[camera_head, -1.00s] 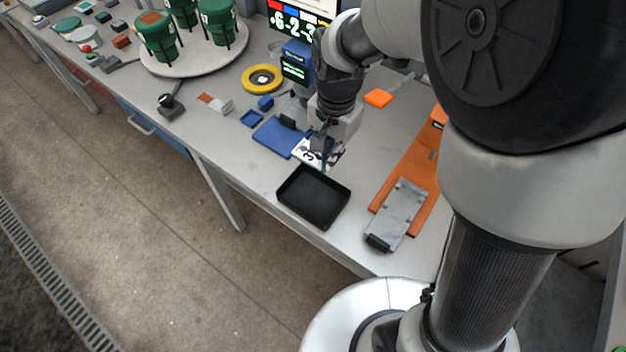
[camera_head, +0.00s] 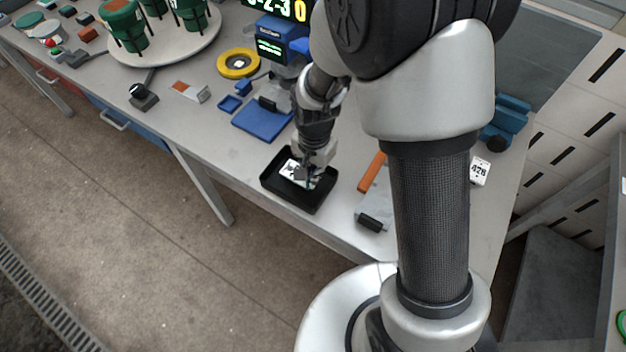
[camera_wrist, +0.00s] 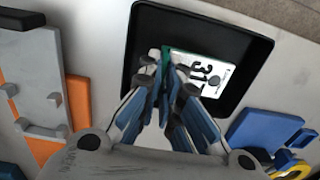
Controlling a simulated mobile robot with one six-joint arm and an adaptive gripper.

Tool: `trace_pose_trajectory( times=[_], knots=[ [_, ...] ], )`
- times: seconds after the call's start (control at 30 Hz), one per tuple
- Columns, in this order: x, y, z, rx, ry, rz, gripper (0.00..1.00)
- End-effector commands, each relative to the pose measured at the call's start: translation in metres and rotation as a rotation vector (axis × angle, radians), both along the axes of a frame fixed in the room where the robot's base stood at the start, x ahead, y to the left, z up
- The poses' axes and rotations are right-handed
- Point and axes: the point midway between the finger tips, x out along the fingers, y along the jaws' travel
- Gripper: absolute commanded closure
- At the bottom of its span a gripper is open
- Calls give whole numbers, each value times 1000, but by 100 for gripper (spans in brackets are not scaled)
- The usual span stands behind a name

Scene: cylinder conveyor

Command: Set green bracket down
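The green bracket (camera_wrist: 165,58) shows as a thin green edge with a white numbered face (camera_wrist: 203,68), between my fingertips in the wrist view. In the head view its white face (camera_head: 290,169) lies within the outline of the black tray (camera_head: 272,186). My gripper (camera_head: 306,173) points down over the tray, its fingers (camera_wrist: 168,72) closed together on the bracket's green edge. The tray's dark rim surrounds the bracket in the wrist view (camera_wrist: 143,40). I cannot tell whether the bracket touches the tray floor. The fingers hide part of it.
A blue plate (camera_head: 262,124) lies behind the tray. A grey fixture (camera_head: 372,212) and an orange board (camera_head: 372,171) lie to its right. A yellow ring (camera_head: 238,63) and a round white stand (camera_head: 165,52) with green containers are farther back. The table's front edge is close to the tray.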

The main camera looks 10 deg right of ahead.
Motion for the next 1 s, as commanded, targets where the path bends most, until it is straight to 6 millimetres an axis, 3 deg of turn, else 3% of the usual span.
trace_pose_trajectory(
  times=[0.17,0.57,0.6,0.87,1.0],
  knots=[
    [-1,0,-30,0,3,0,100],
    [0,0,-34,0,0,0,100],
    [0,0,-33,0,1,0,93],
    [0,0,-33,0,1,0,75],
    [0,0,-33,0,1,0,75]
  ],
)
